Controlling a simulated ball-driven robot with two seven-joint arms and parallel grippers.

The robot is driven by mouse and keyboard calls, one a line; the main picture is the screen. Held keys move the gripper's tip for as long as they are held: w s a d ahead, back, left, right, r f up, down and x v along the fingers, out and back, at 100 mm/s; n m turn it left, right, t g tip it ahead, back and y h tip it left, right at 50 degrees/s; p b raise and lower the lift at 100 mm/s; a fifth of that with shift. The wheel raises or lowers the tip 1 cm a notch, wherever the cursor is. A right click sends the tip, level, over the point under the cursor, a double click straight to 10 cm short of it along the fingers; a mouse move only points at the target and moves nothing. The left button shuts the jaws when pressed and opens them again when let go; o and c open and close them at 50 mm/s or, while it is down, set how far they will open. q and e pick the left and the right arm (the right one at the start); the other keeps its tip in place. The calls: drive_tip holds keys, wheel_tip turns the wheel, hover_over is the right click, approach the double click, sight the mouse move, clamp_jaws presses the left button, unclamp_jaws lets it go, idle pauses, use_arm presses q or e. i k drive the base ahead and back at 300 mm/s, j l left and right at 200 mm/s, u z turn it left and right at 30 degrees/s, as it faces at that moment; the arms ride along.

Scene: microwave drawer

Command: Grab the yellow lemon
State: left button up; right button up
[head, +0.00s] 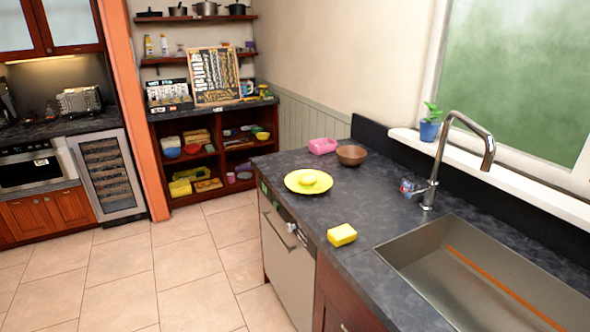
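A small yellow rounded object that looks like the lemon (308,179) lies on a yellow plate (292,184) on the dark countertop, left of the sink. Its colour is close to the plate's, so its outline is faint. Neither of my grippers shows in the head view.
A yellow sponge (342,235) lies near the counter's front edge. A brown bowl (352,155) and a pink container (322,146) stand behind the plate. The faucet (437,165) and sink (480,270) are at right. The tiled floor (190,265) at left is clear.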

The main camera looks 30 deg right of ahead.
sight(309, 178)
drive_tip(key=i+j+z, duration=0.1)
drive_tip(key=i+z, duration=0.3)
drive_tip(key=i, duration=0.15)
drive_tip(key=i+j+z, duration=0.4)
drive_tip(key=i+l, duration=0.1)
